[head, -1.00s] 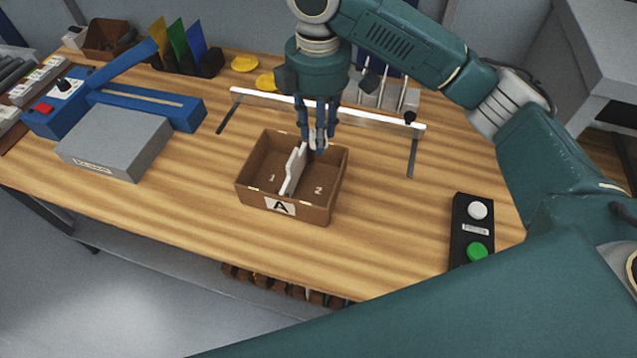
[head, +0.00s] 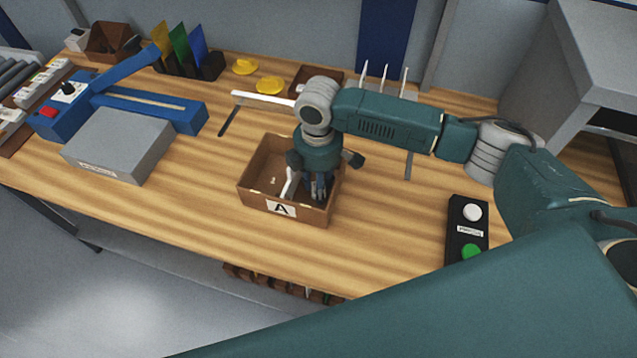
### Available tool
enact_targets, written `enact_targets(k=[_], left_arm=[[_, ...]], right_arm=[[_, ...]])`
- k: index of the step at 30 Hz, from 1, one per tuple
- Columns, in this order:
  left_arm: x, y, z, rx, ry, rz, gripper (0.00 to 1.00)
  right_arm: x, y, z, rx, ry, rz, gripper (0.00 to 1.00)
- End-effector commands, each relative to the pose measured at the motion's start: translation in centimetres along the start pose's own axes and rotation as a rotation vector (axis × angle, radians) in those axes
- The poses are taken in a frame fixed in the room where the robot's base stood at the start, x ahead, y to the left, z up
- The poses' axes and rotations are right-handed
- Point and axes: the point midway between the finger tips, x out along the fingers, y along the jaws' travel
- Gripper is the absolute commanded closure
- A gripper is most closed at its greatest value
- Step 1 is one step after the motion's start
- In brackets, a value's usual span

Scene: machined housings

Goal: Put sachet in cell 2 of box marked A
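The brown box marked A (head: 258,203) stands on the bench, with a white divider (head: 290,183) between its two cells. My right gripper (head: 318,192) points down into the right-hand cell, the one numbered 2 in the earlier frame. Its fingers are low inside the walls, and its wrist covers much of that cell. I cannot make out the sachet; the fingers and the box wall hide what is between or under the fingertips. Whether the fingers are open or shut does not show. My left gripper is not in view.
A long white-topped bar on legs (head: 262,96) stands behind the box. A blue sealer-like device (head: 150,106) and grey block (head: 118,145) are at left. A black button box (head: 467,230) is at right. Yellow dishes (head: 270,85) lie behind. Bench around the box's front is clear.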

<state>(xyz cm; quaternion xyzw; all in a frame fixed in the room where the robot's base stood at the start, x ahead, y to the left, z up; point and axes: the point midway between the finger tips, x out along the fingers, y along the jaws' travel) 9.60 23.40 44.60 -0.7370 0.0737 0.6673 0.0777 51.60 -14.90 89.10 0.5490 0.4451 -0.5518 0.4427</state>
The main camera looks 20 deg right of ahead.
Motion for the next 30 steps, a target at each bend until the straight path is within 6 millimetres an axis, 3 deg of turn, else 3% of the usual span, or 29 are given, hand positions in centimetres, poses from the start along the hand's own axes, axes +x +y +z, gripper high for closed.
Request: enact_targets(k=[11, 12, 23, 30], left_arm=[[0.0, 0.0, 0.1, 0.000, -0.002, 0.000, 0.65], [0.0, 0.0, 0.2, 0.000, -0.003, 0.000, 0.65], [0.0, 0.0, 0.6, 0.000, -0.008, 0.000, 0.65], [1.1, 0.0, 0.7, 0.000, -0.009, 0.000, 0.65]], right_arm=[[0.4, 0.0, 0.0, 0.001, 0.001, 0.000, 0.85], [0.4, 0.0, 0.0, 0.001, 0.001, 0.001, 0.59], [0.0, 0.1, 0.0, 0.000, 0.000, 0.002, 0.59], [-3.7, 0.2, -0.1, 0.001, 0.003, 0.005, 0.59]])
